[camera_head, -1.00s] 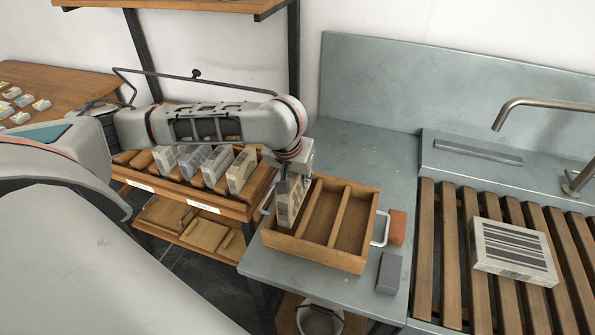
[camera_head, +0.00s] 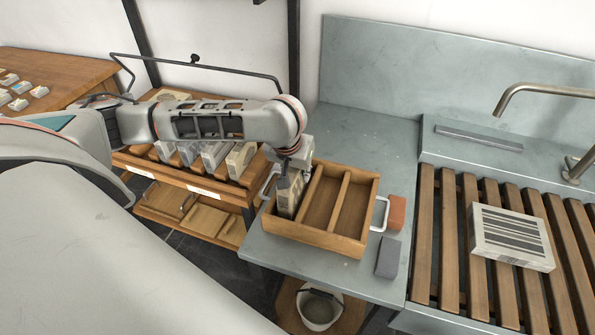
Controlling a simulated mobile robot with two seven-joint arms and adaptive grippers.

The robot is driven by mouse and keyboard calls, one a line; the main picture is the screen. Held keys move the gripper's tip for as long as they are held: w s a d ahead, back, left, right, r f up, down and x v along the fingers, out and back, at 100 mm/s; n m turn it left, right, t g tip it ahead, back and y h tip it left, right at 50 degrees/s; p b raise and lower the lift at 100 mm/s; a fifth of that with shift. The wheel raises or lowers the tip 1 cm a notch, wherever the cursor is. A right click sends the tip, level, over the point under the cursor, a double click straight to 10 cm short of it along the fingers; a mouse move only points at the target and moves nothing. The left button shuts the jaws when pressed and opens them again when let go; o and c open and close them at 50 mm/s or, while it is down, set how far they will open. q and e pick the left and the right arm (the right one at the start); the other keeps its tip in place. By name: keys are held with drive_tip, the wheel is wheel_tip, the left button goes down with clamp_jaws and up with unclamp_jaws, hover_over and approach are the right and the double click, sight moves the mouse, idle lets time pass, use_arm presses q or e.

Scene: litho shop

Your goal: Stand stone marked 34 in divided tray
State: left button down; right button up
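The divided tray (camera_head: 316,236) is a wooden box with three long compartments on the grey metal counter. A pale grey stone (camera_head: 289,198) stands upright on edge in its left compartment, its lower part behind the tray's front wall. No number can be read on it. My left gripper (camera_head: 289,178) comes down over the stone's top and appears shut on it; the fingers are partly hidden by the wrist. The middle and right compartments are empty. My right gripper is not in view.
More stones (camera_head: 240,160) stand in a wooden rack at left. An orange block (camera_head: 396,212) and a grey block (camera_head: 389,257) lie right of the tray. A striped stone (camera_head: 511,238) lies on the slatted sink, beneath a tap (camera_head: 540,90). A bucket (camera_head: 319,309) stands below.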

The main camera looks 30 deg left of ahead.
use_arm(q)
drive_tip(key=shift+w+f, duration=0.15)
drive_tip(key=shift+f, duration=0.05)
idle(0.6)
drive_tip(key=c, duration=1.8)
unclamp_jaws()
drive_tip(key=shift+o, duration=0.8)
drive_tip(key=shift+s+f, duration=0.3)
drive_tip(key=shift+w+r, duration=0.15)
drive_tip(key=shift+r, duration=4.5)
drive_tip(key=shift+f, duration=0.1)
